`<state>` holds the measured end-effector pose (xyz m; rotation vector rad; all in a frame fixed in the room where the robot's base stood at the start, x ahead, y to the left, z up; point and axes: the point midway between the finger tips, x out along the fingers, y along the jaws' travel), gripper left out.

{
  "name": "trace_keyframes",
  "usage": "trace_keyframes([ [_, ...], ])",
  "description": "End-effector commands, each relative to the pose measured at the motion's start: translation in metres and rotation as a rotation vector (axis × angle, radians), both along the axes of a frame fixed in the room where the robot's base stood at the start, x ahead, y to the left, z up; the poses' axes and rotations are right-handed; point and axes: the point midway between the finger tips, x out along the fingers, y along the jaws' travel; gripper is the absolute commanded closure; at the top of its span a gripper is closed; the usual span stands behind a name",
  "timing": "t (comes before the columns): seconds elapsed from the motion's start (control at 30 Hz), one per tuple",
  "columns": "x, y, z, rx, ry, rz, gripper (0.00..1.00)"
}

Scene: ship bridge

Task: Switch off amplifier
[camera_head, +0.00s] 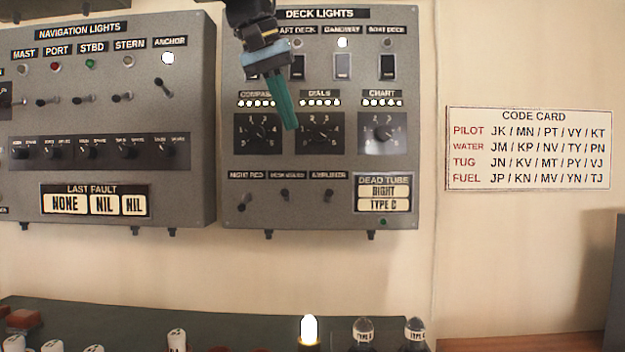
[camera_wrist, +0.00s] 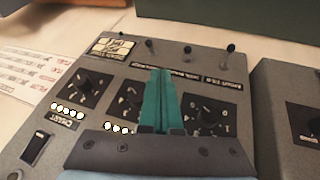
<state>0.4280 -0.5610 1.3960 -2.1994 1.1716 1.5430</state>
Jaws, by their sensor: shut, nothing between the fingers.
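The amplifier switch (camera_head: 329,195) is a small dark toggle under the AMPLIFIER label, in the bottom row of the deck lights panel (camera_head: 230,100). I cannot tell which way its lever points. In the wrist view the amplifier toggle (camera_wrist: 150,44) shows just beyond the fingertips, beside the dead tube display. My gripper (camera_head: 290,126) has green fingers, shut and empty. It comes down from the top, in front of the panel, between the compass and dials knobs, above and left of the amplifier switch. In the wrist view the gripper (camera_wrist: 160,72) points toward the toggle row.
The night red toggle (camera_head: 241,206) and a middle toggle (camera_head: 285,195) stand left of the amplifier. The dead tube display (camera_head: 383,193) is on its right. Rotary knobs (camera_head: 380,133) sit above. The navigation lights panel (camera_head: 105,75) adjoins at left. A console with a lit bulb (camera_head: 309,330) lies below.

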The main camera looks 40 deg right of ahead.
Motion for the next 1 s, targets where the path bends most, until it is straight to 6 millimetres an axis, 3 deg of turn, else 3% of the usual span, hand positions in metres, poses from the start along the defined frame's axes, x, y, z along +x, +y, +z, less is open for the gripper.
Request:
trace_keyframes([
  [0.33,0.003,-0.006,-0.013,0.003,0.001,0.001,1.0],
  [0.8,0.014,-0.05,-0.091,0.005,0.003,0.0,1.0],
  [1.0,0.007,-0.069,-0.107,0.003,0.001,0.002,1.0],
])
